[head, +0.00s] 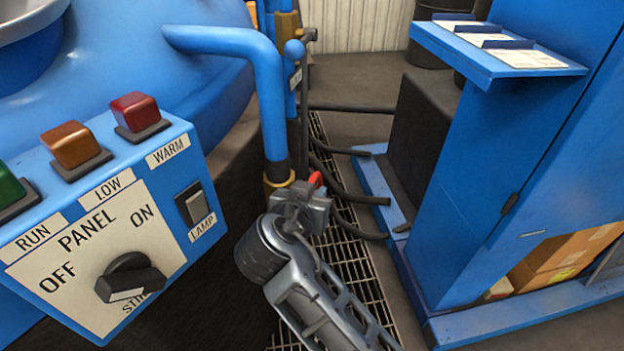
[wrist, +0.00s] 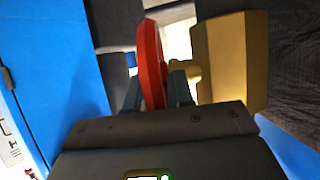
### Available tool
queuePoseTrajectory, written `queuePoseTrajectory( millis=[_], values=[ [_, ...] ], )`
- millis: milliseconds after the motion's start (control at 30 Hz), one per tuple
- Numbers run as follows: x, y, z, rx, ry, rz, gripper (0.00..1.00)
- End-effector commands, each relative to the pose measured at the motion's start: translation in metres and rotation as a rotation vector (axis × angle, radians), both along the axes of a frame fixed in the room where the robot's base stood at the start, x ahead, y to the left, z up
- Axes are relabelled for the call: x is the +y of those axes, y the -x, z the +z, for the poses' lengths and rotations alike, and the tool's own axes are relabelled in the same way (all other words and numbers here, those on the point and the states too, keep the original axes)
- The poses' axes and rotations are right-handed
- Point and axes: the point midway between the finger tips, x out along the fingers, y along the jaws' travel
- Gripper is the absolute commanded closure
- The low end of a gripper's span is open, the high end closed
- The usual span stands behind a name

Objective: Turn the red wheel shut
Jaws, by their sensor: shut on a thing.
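The red wheel (wrist: 151,62) is seen nearly edge-on in the wrist view, beside a brass valve body (wrist: 230,60). My gripper (wrist: 158,92) is shut on the red wheel's rim, one finger on each side of it. In the head view a small part of the red wheel (head: 316,179) shows just past my gripper (head: 305,197), at the foot of the blue pipe (head: 270,100). Most of the wheel is hidden there by my gripper. How far the wheel is turned cannot be told.
A blue control panel (head: 120,215) with coloured lamps and a black knob stands close on the left. A blue cabinet (head: 500,150) with a sloped shelf stands on the right. Black hoses (head: 350,190) lie over the floor grating (head: 345,250) between them.

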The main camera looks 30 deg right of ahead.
Motion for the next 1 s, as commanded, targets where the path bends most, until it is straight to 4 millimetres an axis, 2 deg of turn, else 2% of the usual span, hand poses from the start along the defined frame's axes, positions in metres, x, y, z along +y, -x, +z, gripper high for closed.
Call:
queuePoseTrajectory(
  millis=[33, 400, 967, 1000],
  values=[
    [-0.0007, -0.0003, 0.0074, 0.024, -0.025, -0.001, 1.00],
    [-0.0010, -0.0013, 0.0029, 0.149, -0.149, 0.000, 1.00],
    [-0.0008, -0.0013, -0.0008, 0.172, -0.173, 0.001, 1.00],
    [-0.0008, -0.0013, -0.0008, 0.172, -0.173, 0.001, 0.75]
  ],
)
